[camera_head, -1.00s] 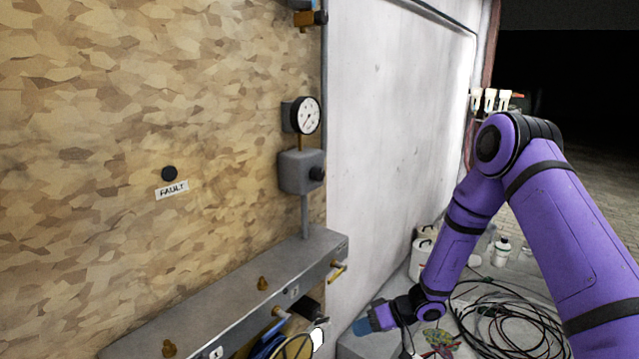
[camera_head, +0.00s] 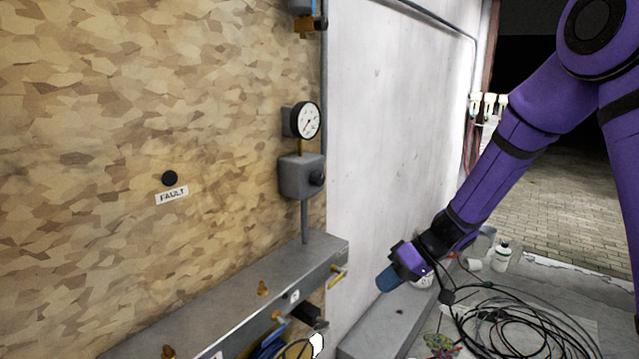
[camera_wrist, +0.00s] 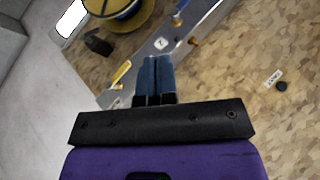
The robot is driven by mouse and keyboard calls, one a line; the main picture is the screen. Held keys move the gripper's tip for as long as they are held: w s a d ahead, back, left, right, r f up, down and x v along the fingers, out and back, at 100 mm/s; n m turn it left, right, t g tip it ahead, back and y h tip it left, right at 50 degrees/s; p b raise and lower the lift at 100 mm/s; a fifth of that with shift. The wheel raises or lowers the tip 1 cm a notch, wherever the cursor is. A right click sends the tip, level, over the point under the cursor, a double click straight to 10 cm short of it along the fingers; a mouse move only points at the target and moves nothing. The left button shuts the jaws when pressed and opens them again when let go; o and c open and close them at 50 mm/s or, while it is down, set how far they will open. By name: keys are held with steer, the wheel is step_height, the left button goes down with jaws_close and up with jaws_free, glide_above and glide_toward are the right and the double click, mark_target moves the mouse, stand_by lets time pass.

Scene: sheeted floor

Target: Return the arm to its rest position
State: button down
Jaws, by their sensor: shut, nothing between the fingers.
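My purple arm reaches in from the right in the head view. My gripper (camera_head: 388,279) hangs at its end, pointing down and left, in front of the white wall and above the grey ledge. In the wrist view its two blue fingers (camera_wrist: 155,80) lie side by side, shut, with nothing between them. The gripper is to the right of the grey manifold beam and apart from it.
A grey beam (camera_head: 225,285) with brass fittings runs along the chipboard wall. A pressure gauge (camera_head: 306,120) and grey box (camera_head: 301,176) are above it. Coiled black cables (camera_head: 520,330) and a white bottle (camera_head: 502,256) lie right. A yellow-handled valve (camera_head: 338,272) sticks out at the beam's end.

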steer(key=s+d+r+m+t+h, duration=0.1)
steer(key=s+d+r+h, duration=0.1)
steer(key=s+d+r, duration=0.35)
steer(key=s+d+r+m+t+h, duration=0.1)
steer(key=s+d+r+h, duration=0.15)
steer(key=s+r, duration=0.65)
steer(key=s+d+r+m+t+h, duration=0.3)
steer(key=s+d+r+m+h, duration=0.2)
steer(key=s+d+r, duration=0.3)
steer(key=shift+s+r+t, duration=0.4)
steer(key=shift+s+r, duration=0.2)
steer(key=shift+s, duration=1.35)
